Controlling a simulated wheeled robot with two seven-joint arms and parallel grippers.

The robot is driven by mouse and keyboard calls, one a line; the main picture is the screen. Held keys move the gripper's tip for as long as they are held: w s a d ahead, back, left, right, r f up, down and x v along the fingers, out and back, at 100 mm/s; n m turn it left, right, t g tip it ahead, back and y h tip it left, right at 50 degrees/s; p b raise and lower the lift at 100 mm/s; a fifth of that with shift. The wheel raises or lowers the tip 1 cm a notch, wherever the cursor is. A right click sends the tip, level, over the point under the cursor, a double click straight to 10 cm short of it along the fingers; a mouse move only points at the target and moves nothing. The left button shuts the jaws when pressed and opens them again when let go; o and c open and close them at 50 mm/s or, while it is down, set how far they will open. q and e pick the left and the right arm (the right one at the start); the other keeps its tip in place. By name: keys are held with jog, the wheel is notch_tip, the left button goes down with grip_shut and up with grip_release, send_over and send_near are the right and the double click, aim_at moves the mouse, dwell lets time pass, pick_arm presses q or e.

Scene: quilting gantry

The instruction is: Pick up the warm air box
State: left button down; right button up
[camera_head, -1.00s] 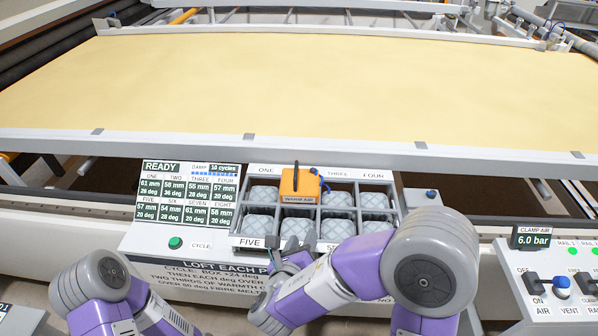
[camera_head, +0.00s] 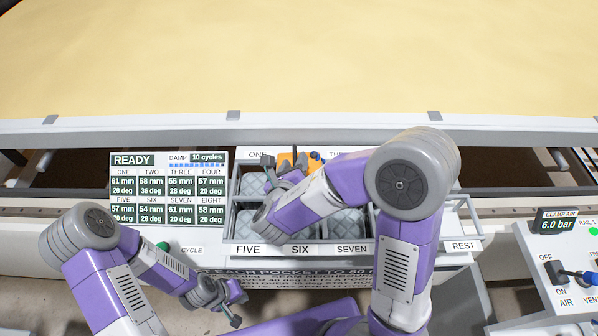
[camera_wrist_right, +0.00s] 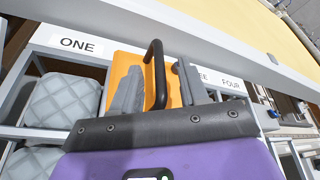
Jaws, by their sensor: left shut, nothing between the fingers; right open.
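The warm air box (camera_head: 285,157) is orange and sits at the back of the pocket tray, mostly hidden behind my right arm. In the right wrist view the box (camera_wrist_right: 172,92) shows a black upright handle (camera_wrist_right: 156,72). My right gripper (camera_head: 284,163) is over the box, and in the right wrist view its open fingers (camera_wrist_right: 160,90) stand on either side of the handle, with a gap visible to each. My left gripper (camera_head: 238,308) is shut and empty, low in front of the console, away from the box.
The tray rim (camera_head: 275,249) carries pocket labels, with quilted grey pads (camera_head: 347,221) in several pockets. A READY display panel (camera_head: 168,188) stands left of the tray. A grey rail (camera_head: 330,126) runs behind it. An empty REST frame (camera_head: 462,220) is at the right.

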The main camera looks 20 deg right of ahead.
jog(key=shift+x, duration=0.8)
jog(key=shift+w, duration=0.1)
grip_shut()
dwell(0.7)
